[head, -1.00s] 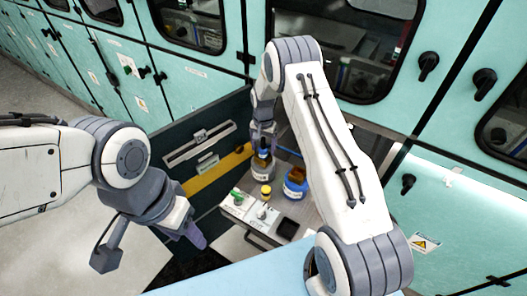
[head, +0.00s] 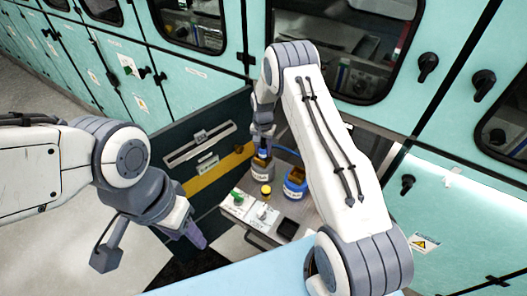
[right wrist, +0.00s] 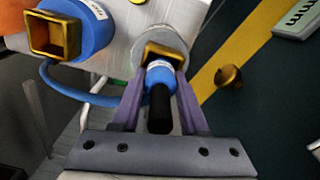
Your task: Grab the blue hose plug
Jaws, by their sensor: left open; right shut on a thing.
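The blue hose plug (right wrist: 159,75), with a black end toward my wrist, is between the two purple fingers of my right gripper (right wrist: 160,108). The gripper is shut on it. The plug's far end is in front of the square yellow socket of a grey canister (right wrist: 143,50); whether it touches the socket is hard to tell. In the head view my right gripper (head: 263,140) is just above the grey canister (head: 262,172). My left gripper (head: 195,236) is open and empty, low at the left, away from the canisters.
A blue canister (head: 296,184) with a yellow square socket stands right of the grey one. A blue hose (right wrist: 55,92) curves beside it. A small yellow-topped item (head: 266,191) and a switch box (head: 248,211) are nearer. A dark open door panel (head: 190,140) stands left.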

